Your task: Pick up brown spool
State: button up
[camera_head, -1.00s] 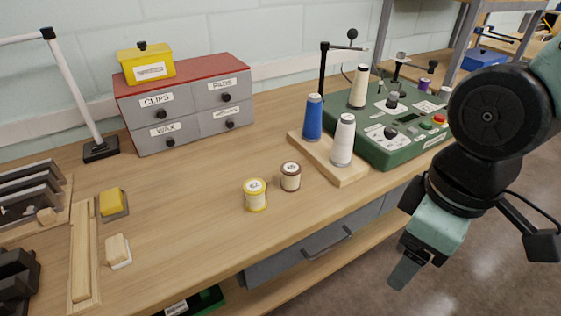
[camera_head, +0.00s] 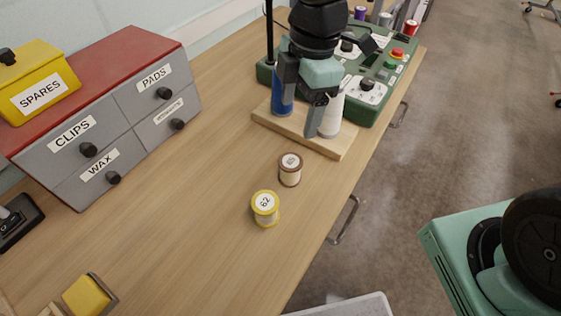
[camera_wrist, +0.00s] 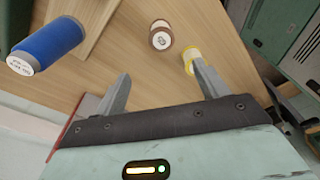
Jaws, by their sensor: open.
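The brown spool (camera_head: 290,170), cream thread with brown ends, stands upright on the table. It also shows in the wrist view (camera_wrist: 161,36), near the top, beyond the gap between my fingers. My gripper (camera_head: 301,108) is open and empty. In the head view it hangs above the wooden cone board, in front of the blue and white cones, up and to the right of the spool. In the wrist view my gripper's two fingers (camera_wrist: 160,88) are spread apart, and the right fingertip overlaps the yellow spool (camera_wrist: 191,56).
The yellow spool (camera_head: 265,207) stands close beside the brown one. The blue cone (camera_head: 282,96) and white cone (camera_head: 331,117) stand on a board (camera_head: 331,146). A green machine (camera_head: 368,102) lies behind, and grey drawers (camera_head: 110,130) at the left. Table between is clear.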

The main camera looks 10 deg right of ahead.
aim_at(291, 161)
jog(key=f, duration=0.7)
jog(key=a+f+b, duration=0.1)
jog(key=f, duration=0.3)
jog(key=shift+s+a, duration=0.1)
jog(key=shift+s, duration=0.1)
jog(key=shift+s+a+f, duration=0.1)
jog(key=shift+s+f, duration=0.05)
jog(key=shift+f, duration=2.5)
jog(key=c, duration=1.1)
